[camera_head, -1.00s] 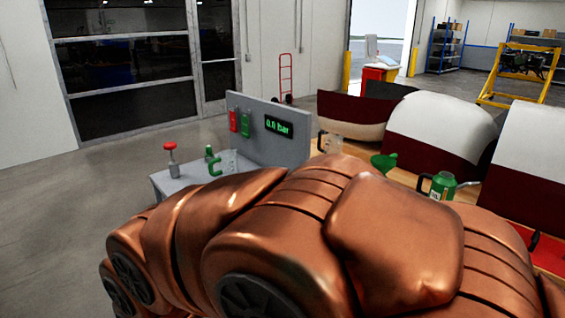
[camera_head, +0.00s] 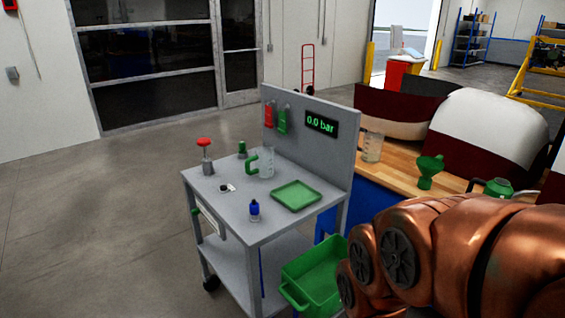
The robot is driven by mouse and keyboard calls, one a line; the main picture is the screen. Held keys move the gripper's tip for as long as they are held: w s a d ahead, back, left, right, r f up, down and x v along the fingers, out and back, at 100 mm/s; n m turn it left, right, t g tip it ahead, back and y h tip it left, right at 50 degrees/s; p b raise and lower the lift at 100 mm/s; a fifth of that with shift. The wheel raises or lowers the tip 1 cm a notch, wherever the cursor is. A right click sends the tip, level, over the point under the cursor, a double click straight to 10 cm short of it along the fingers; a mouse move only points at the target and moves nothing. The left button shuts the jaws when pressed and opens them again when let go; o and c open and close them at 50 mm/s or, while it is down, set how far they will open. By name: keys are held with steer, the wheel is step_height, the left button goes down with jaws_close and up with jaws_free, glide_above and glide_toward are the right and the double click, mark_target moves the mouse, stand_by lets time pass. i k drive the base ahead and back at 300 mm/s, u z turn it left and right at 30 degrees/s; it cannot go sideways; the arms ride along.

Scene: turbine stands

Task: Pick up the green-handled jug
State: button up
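The green-handled jug (camera_head: 264,162) stands upright on the grey cart's top (camera_head: 232,202), near its back panel. It is a clear measuring jug with its green handle on the left side. A second clear jug (camera_head: 372,147), with a dark handle, stands on the wooden workbench behind the panel. My copper-coloured arm fills the lower right of the view, apart from the cart. My gripper is not in view.
The cart top also holds a green tray (camera_head: 296,195), a blue-capped bottle (camera_head: 254,210) and a red-topped item (camera_head: 205,155). A green bin (camera_head: 318,274) is below right. A green funnel (camera_head: 430,171) stands on the workbench (camera_head: 398,166). Floor left of the cart is clear.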

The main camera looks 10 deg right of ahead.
mark_target(264, 157)
steer(key=u, duration=1.9)
steer(key=i, duration=1.7)
steer(key=z, duration=2.05)
steer(key=i, duration=0.5)
steer(key=z, duration=0.05)
